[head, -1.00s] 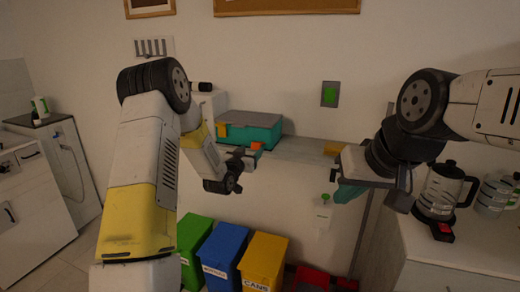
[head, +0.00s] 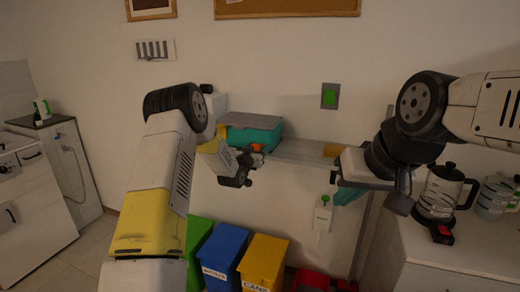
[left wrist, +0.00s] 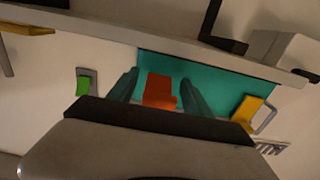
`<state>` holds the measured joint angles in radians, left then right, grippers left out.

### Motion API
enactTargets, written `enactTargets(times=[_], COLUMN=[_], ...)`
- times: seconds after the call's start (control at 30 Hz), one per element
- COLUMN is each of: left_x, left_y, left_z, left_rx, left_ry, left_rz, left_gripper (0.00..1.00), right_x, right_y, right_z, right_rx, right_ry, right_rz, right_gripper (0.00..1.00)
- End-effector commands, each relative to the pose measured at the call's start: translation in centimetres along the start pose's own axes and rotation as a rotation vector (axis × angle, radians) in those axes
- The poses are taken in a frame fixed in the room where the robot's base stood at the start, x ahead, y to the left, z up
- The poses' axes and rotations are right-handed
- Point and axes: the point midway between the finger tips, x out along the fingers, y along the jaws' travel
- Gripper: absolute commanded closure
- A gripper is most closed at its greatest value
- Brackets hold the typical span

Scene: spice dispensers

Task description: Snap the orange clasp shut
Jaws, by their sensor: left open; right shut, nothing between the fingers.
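A teal box with a grey lid (head: 252,130) stands on the narrow shelf against the wall. Its orange clasp (left wrist: 160,91) is on the teal front, between the fingers of my left gripper (left wrist: 157,92) in the left wrist view. The left gripper is open, and I cannot tell if a finger touches the clasp. In the head view the clasp (head: 256,148) shows just above my left gripper (head: 250,160). A yellow clasp (left wrist: 247,109) is on the same front, to the right in the left wrist view. My right gripper (head: 347,192) is shut and empty, right of the shelf.
The grey shelf (head: 300,152) carries a yellow item (head: 332,149) at its right part. A green button (head: 330,96) is on the wall. A blue bin (head: 224,250) and a yellow bin (head: 264,262) stand below. A coffee pot (head: 442,190) stands on the right counter.

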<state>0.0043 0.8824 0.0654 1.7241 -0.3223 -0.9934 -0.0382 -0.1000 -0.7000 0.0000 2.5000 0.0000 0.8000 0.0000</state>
Motion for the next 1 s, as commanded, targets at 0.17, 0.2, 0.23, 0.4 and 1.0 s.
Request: enactTargets(times=[0.17,0.2,0.23,0.4,1.0], left_x=[-0.02,-0.02,-0.02,-0.03,-0.04], left_y=[0.00,0.00,0.00,0.00,-0.01], left_z=[-0.03,-0.03,-0.04,-0.05,-0.06], left_rx=[0.000,0.000,0.000,0.000,0.000], left_ry=[0.000,0.001,0.001,0.001,0.001], left_rz=[0.000,0.000,0.000,0.000,0.000], left_gripper=[0.65,0.73,0.79,1.00,1.00], right_x=[0.00,0.00,0.00,0.00,0.00], right_y=[0.00,0.00,0.00,0.00,0.00], right_z=[0.00,0.00,0.00,0.00,0.00], right_rx=[0.000,0.000,0.000,0.000,0.000], right_ry=[0.000,0.000,0.000,0.000,0.000], right_rz=[0.000,0.000,0.000,0.000,0.000], right_gripper=[1.00,1.00,1.00,1.00,1.00])
